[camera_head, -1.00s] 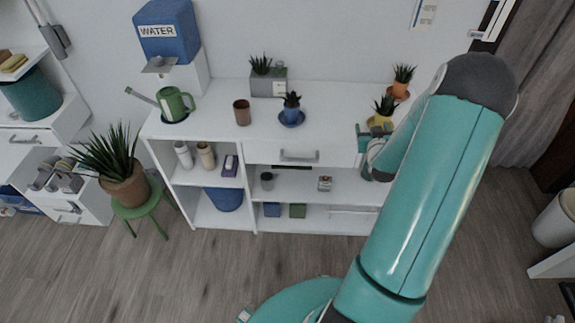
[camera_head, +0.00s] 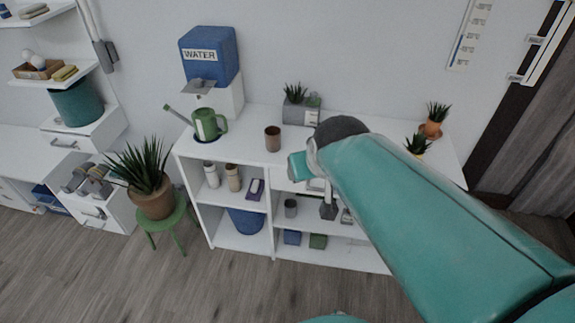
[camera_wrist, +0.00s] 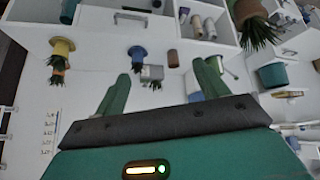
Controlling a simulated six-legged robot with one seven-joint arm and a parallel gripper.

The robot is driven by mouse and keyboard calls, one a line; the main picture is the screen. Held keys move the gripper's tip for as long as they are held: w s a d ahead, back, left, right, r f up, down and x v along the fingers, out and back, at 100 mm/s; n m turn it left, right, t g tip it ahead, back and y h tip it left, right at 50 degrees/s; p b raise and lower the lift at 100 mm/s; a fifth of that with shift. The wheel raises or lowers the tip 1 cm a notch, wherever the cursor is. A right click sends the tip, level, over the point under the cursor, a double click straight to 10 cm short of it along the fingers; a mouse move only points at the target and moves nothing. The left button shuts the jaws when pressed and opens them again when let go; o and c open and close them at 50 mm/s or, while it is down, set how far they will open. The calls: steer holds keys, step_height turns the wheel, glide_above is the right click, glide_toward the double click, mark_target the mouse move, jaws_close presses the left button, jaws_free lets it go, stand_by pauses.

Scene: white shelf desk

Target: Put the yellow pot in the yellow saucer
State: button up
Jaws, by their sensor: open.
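The yellow pot (camera_wrist: 62,49) with its spiky plant is on the right part of the white desk top; it shows upside down in the wrist view. A broader yellow rim, which looks like the yellow saucer (camera_wrist: 62,42), is at its base; the pot appears to sit in it, though the detail is small. In the head view only the plant and a sliver of the pot (camera_head: 421,156) show past my arm. My gripper (camera_wrist: 165,85) is open, its green fingers apart with nothing between them. In the head view it is left of the pot, over the desk's front.
A blue pot in a blue saucer (camera_wrist: 137,54) is left of the yellow pot, hidden by my arm in the head view. An orange pot (camera_head: 431,129) stands behind the yellow one. A brown cup (camera_head: 273,139), green watering can (camera_head: 208,124) and grey planter (camera_head: 300,112) share the top.

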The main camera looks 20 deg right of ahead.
steer(key=s+a+r+g+y, duration=0.1)
steer(key=s+a, duration=0.4)
steer(key=s, duration=0.3)
steer(key=shift+s+n, duration=0.15)
steer(key=shift+n, duration=0.25)
